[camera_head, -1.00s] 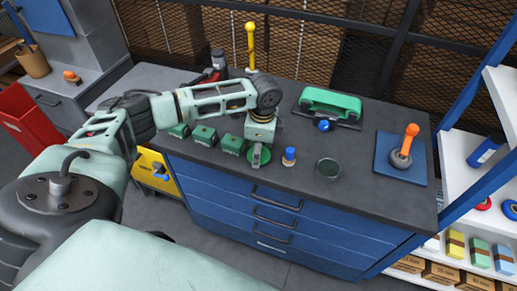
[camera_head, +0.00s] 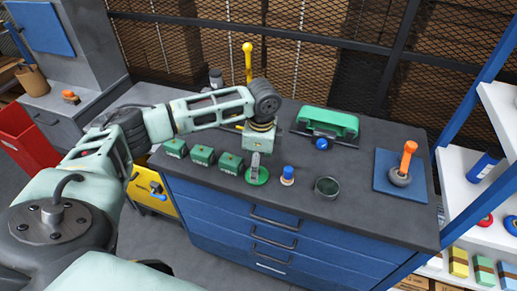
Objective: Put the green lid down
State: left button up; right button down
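The green lid (camera_head: 262,180) is a small round disc near the front edge of the dark worktop, between the green boxes and a blue-topped piece. My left gripper (camera_head: 256,172) points down at the middle of the lid. Its fingers look close together and appear shut on the lid's centre. Whether the lid touches the worktop or hangs just above it, I cannot tell. A round open pot (camera_head: 327,187) with a dark green inside stands farther right. My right gripper is not in view.
Several green boxes (camera_head: 202,155) stand left of the lid. A blue-topped piece (camera_head: 288,175) is close on its right. A green-handled tool (camera_head: 328,122) lies behind. An orange-handled tool (camera_head: 408,160) stands on a blue mat (camera_head: 384,181). The worktop (camera_head: 352,205) around the pot is clear.

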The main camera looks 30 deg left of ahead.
pick_arm(q)
notch_tip(320, 180, up, 9)
jog(key=b, duration=0.1)
jog(key=shift+d+r, duration=0.2)
jog(key=shift+d, duration=0.1)
jog(key=shift+w, duration=0.1)
